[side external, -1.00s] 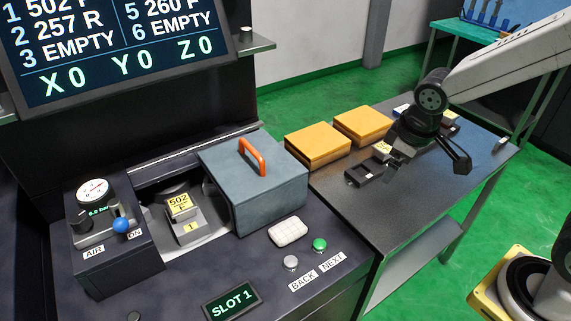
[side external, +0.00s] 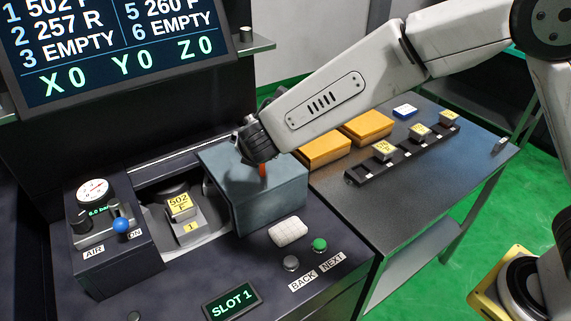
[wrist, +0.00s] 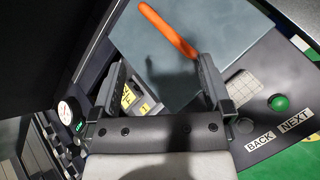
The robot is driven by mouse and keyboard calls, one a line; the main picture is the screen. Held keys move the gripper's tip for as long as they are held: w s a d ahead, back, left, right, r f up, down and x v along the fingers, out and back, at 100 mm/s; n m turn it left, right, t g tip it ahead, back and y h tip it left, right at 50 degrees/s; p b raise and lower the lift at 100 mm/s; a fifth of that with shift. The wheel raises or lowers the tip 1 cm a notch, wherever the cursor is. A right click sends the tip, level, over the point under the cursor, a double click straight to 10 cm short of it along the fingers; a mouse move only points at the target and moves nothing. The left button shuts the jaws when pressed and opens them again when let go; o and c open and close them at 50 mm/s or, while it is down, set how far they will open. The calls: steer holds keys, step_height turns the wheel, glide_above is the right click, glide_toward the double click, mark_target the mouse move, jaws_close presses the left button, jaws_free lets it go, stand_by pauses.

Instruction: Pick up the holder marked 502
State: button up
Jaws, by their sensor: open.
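The holder marked 502 F (side external: 180,205) sits in the machine's opening on a grey block labelled 1, left of the grey-blue cover. In the wrist view the holder (wrist: 128,97) shows in part between my gripper's fingers, farther below them. My gripper (wrist: 160,85) is open and empty, above the cover. In the side view my wrist hides the fingers and most of the cover's orange handle (side external: 263,170). In the wrist view the handle (wrist: 168,30) lies beyond the right finger.
The grey-blue cover (side external: 270,200) stands close right of the holder. An air panel with a gauge (side external: 92,192) and blue-knobbed lever is at left. BACK (side external: 291,263) and NEXT (side external: 320,244) buttons are in front. A rack (side external: 400,154) with several holders and orange boxes (side external: 368,126) are on the side table.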

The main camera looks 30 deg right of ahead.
steer(key=w+a+n+t+y, duration=0.1)
steer(key=a+n+t+y, duration=0.25)
steer(key=a+n, duration=0.85)
steer(key=m, duration=0.2)
glide_toward(180, 202)
steer(key=w+f, duration=0.1)
steer(key=w, duration=0.1)
steer(key=shift+w+a+f+t, duration=0.2)
steer(key=shift+w+f+t, duration=0.15)
steer(key=shift+w+f, duration=0.5)
steer(key=shift+w+r+m, duration=0.1)
steer(key=shift+w+m, duration=0.1)
steer(key=shift+m, duration=0.1)
steer(key=shift+x, duration=2.45)
steer(key=shift+d, duration=0.15)
jaws_close()
